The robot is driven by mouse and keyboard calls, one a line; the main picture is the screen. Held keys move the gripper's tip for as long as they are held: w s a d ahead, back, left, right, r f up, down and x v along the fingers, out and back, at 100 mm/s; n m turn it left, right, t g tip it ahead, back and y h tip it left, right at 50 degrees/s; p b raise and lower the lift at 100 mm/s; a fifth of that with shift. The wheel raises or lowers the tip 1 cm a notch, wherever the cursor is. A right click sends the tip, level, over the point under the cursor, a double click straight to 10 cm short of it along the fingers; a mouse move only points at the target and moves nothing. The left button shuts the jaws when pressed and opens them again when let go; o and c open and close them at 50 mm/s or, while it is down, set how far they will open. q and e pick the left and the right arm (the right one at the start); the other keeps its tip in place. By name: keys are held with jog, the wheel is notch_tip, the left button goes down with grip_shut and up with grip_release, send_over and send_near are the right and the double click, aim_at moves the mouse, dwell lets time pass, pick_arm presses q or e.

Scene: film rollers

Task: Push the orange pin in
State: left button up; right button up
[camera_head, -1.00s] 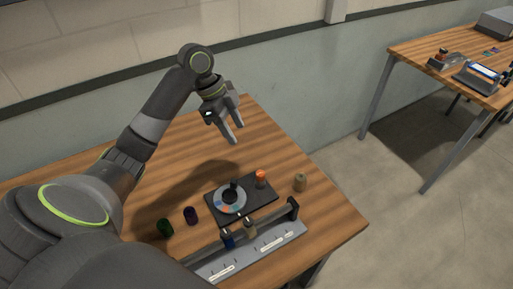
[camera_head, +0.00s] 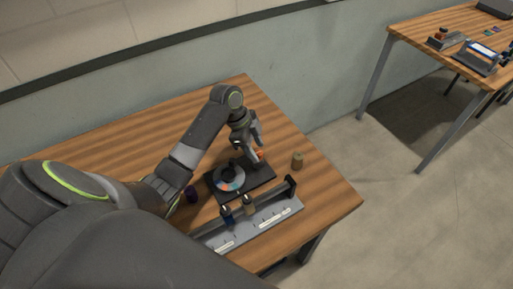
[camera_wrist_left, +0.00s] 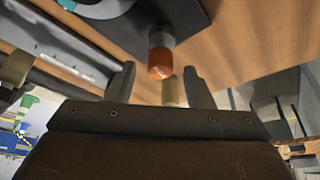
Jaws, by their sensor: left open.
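The orange-topped pin (camera_head: 261,153) stands on the right part of a black base plate (camera_head: 247,190), partly hidden behind my left gripper (camera_head: 253,151) in the head view. In the left wrist view its orange cap (camera_wrist_left: 161,62) sits on a grey post between my fingers and just past them. My left gripper (camera_wrist_left: 158,83) is open, with a finger on either side of the cap's line. I cannot tell whether anything touches. My right gripper does not show.
A ring-shaped dial (camera_head: 228,181) sits on the plate. A grey rack (camera_head: 262,222) with a blue and a tan roller lies in front. The table's far right is clear.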

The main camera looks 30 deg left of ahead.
pick_arm(q)
jog(key=shift+d+f, duration=0.2)
jog(key=shift+f, duration=0.35)
grip_shut()
